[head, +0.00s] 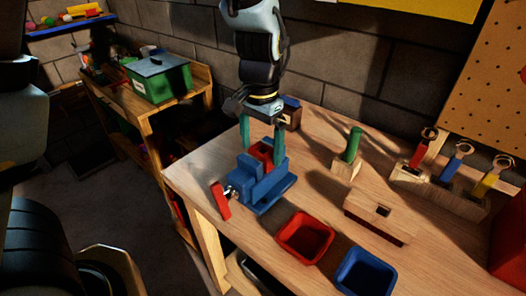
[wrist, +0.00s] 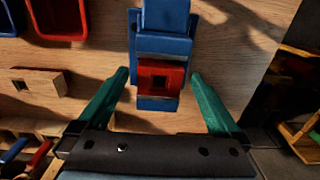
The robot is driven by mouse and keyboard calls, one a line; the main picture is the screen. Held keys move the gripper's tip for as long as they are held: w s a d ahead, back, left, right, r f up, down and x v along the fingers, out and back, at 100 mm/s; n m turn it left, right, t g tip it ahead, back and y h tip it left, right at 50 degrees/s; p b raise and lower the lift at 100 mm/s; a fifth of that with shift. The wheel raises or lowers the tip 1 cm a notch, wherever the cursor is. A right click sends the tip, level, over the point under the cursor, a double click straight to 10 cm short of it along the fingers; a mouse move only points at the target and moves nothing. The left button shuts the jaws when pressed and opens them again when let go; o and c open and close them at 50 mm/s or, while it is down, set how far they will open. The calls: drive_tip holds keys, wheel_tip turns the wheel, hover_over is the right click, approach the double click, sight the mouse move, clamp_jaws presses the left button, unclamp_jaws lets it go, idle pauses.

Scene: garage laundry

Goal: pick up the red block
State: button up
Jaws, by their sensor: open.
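The red block (head: 262,152) sits in the blue vise (head: 268,197), which stands on the wooden workbench. In the wrist view the red block (wrist: 174,82) shows a square dark hole in its top and lies between the jaws of the vise (wrist: 165,45). My gripper (head: 263,156) is open above the vise, pointing down, with its teal fingers on either side of the block. In the wrist view my gripper (wrist: 159,73) has a clear gap between each finger and the block. How low the fingertips are beside the block is hard to tell.
The vise has a red handle (head: 220,200). A red bin (head: 306,237) and a blue bin (head: 365,272) lie in front. A wooden block with a slot (head: 380,215), a green peg in a wooden base (head: 353,144) and a rack of colored pieces (head: 440,188) stand to the right.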

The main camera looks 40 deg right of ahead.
drive_tip(key=shift+f, duration=0.65)
drive_tip(key=c, duration=1.4)
drive_tip(key=shift+r, duration=0.1)
